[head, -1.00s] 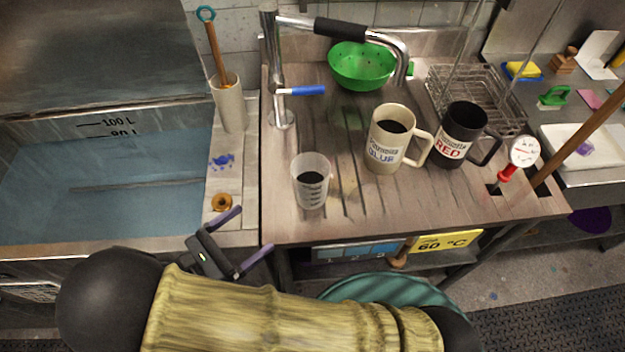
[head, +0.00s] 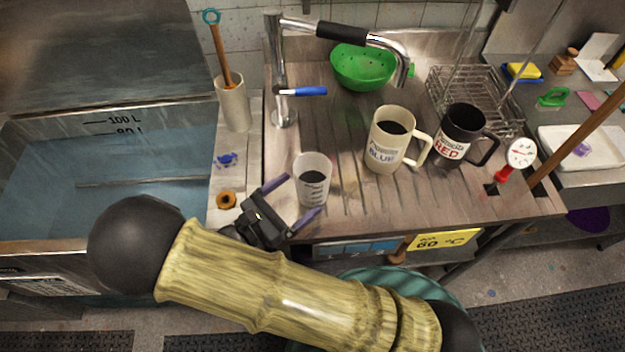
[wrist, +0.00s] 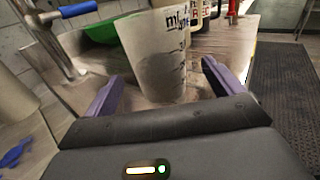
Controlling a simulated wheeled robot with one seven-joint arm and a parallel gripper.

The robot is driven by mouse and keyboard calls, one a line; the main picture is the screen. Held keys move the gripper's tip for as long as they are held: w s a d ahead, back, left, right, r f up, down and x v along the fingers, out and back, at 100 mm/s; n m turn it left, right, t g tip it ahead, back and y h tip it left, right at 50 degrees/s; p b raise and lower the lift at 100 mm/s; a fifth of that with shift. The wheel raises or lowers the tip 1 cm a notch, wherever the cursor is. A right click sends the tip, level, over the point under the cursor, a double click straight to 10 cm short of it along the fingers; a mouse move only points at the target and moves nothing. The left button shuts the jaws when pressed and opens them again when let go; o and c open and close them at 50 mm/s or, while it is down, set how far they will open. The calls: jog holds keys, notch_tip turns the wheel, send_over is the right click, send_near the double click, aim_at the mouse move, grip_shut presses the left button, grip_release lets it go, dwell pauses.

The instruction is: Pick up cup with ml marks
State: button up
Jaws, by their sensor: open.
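The cup with ml marks (head: 313,178) is a translucent white beaker with black markings and dark contents. It stands upright near the front left of the wooden draining board. In the wrist view the cup (wrist: 155,55) rises ahead of and between my two purple fingers. My gripper (head: 291,200) is open, with its fingertips spread at the cup's near left side. In the wrist view my gripper (wrist: 160,85) shows a gap at each side of the cup. I see no contact between fingers and cup.
A cream BLUE mug (head: 385,150) and a black RED mug (head: 452,150) stand to the right. A green colander (head: 362,72) and a tap (head: 281,75) are behind. A water-filled sink (head: 100,175) lies left. The board's middle is clear.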

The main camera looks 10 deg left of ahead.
aim_at(324, 174)
jog(key=p+x, duration=0.1)
jog(key=x, duration=0.4)
jog(key=shift+w, duration=0.15)
dwell(0.3)
jog(key=c, duration=1.2)
